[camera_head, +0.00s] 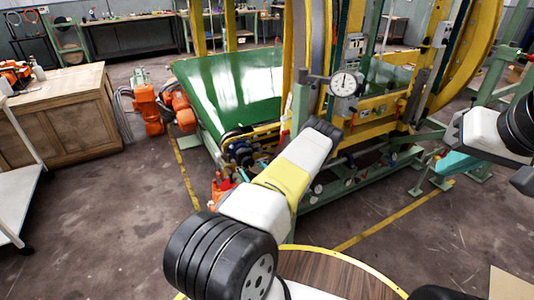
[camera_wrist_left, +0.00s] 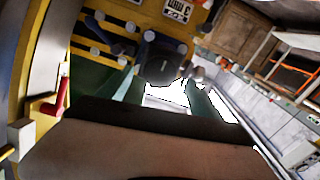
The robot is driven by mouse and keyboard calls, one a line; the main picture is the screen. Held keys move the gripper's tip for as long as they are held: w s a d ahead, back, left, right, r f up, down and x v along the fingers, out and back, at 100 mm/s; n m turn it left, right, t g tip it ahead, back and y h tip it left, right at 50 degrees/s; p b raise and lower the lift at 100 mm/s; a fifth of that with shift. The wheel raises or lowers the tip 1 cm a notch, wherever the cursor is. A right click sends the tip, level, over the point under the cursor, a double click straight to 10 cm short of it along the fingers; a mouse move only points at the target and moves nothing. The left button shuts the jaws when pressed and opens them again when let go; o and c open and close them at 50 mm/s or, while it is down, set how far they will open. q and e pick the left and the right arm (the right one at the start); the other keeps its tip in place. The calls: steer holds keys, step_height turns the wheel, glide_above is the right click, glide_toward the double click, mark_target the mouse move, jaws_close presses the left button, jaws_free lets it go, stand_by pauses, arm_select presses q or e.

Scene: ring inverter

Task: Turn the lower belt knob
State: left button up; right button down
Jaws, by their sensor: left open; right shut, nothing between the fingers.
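My left arm reaches up the middle of the head view, its dark wrist end (camera_head: 323,128) in front of the machine's lower frame and hiding its own fingers. In the left wrist view my left gripper (camera_wrist_left: 162,80) is open, with one teal finger on each side. A dark knob-like block (camera_wrist_left: 160,55) lies beyond and between the fingertips. I cannot tell whether they touch it. I cannot tell for sure that it is the lower belt knob. My right gripper (camera_head: 457,163) shows as a shut teal shape beside the machine at the right, holding nothing.
The yellow and green ring machine (camera_head: 380,105) fills the middle and right. A dial gauge (camera_head: 344,84) is just above my left wrist. A red handle (camera_wrist_left: 52,103) shows in the left wrist view. A wooden cabinet (camera_head: 60,120) stands left.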

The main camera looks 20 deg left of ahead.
mark_target(249, 164)
arm_select(q)
steer(key=shift+x, duration=2)
steer(key=c, duration=1.4)
